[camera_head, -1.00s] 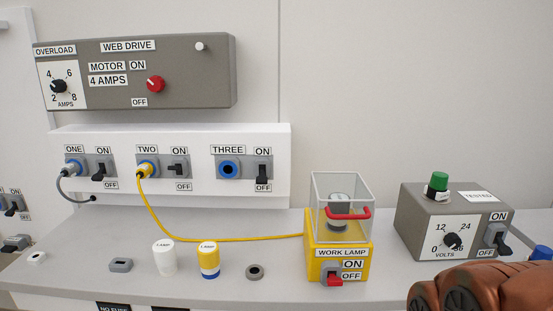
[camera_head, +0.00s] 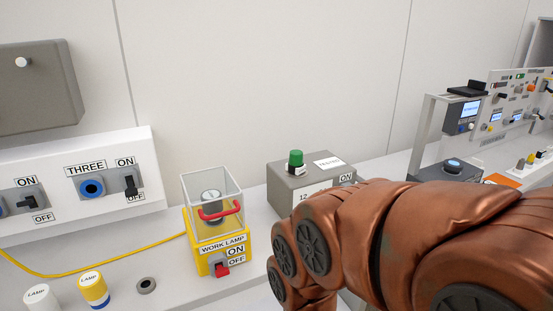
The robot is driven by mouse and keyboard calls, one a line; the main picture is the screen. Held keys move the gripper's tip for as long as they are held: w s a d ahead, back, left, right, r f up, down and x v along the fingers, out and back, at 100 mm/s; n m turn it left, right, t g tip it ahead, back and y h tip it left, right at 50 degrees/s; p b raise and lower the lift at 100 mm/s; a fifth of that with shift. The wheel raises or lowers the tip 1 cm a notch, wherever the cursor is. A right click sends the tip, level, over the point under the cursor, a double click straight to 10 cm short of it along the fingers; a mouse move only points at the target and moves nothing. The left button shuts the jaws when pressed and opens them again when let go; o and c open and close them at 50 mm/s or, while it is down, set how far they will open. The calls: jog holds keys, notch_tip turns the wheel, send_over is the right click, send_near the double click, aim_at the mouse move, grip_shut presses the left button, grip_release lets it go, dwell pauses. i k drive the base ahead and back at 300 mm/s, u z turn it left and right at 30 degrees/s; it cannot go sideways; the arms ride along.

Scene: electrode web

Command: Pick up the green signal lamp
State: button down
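The green signal lamp (camera_head: 296,159) stands upright in a small holder on top of the grey tester box (camera_head: 287,187), right of the work lamp. My copper-coloured arm (camera_head: 390,240) covers the lower right front of that box, including most of its dial and switch. My gripper itself cannot be made out in this view, so I cannot see whether it is open or holds anything.
The yellow work lamp base (camera_head: 222,250) with a clear guarded cover (camera_head: 212,195) stands left of the tester box. A grey frame (camera_head: 432,125) with instruments stands right.

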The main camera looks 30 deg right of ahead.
aim_at(296, 166)
jog(key=u, duration=2.95)
jog(key=k, duration=0.9)
jog(key=z, duration=1.75)
